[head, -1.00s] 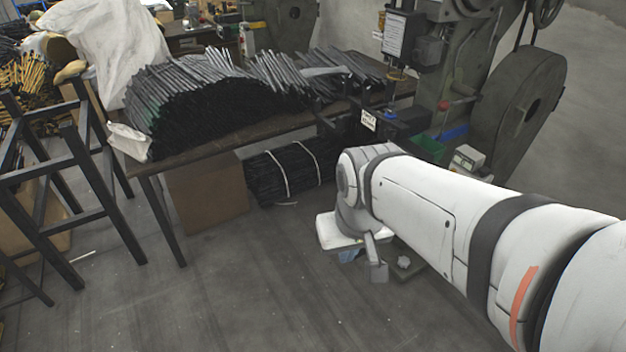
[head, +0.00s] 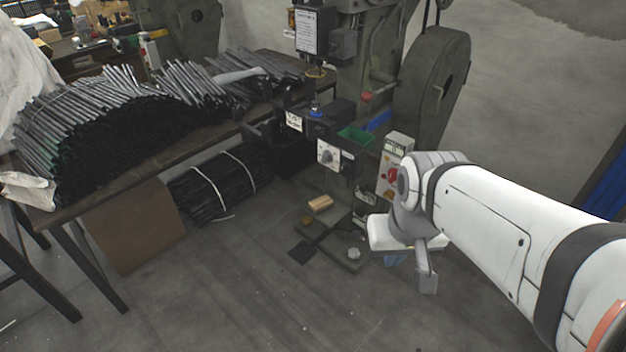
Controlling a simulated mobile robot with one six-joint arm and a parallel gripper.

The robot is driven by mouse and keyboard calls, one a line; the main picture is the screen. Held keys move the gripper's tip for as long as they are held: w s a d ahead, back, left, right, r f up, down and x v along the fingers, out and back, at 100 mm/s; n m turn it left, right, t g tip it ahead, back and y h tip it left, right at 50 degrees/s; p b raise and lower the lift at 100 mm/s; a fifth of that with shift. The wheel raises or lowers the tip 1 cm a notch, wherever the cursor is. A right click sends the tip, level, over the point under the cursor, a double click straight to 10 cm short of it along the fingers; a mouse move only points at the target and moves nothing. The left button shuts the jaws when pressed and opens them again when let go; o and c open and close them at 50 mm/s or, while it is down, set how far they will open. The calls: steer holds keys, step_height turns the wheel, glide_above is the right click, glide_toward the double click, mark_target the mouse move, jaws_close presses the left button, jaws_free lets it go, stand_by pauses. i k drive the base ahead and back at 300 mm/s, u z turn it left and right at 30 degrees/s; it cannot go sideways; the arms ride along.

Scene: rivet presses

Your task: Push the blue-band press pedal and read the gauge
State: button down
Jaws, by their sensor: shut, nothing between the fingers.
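A green rivet press (head: 365,75) stands right of centre, with a blue ring (head: 316,112) on its black front part and a blue strip behind the green bin. A white panel with a round grey dial (head: 328,155) sits on its front. A control box (head: 393,165) beside it has a small display and a red knob; the reading is too small to tell. A low dark plate with a round grey knob (head: 350,253), seemingly the pedal, lies on the floor at the base. My gripper (head: 426,284) is shut and empty, pointing down right of that plate and apart from it in the picture.
A table (head: 140,165) heaped with dark rods stands at left, with bundled rods (head: 220,185) and a brown board (head: 130,230) below. A wooden block (head: 320,203) lies at the press base. The floor in front is clear.

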mark_target(303, 252)
steer(key=z, duration=0.1)
steer(key=i, duration=1)
steer(key=z, duration=0.05)
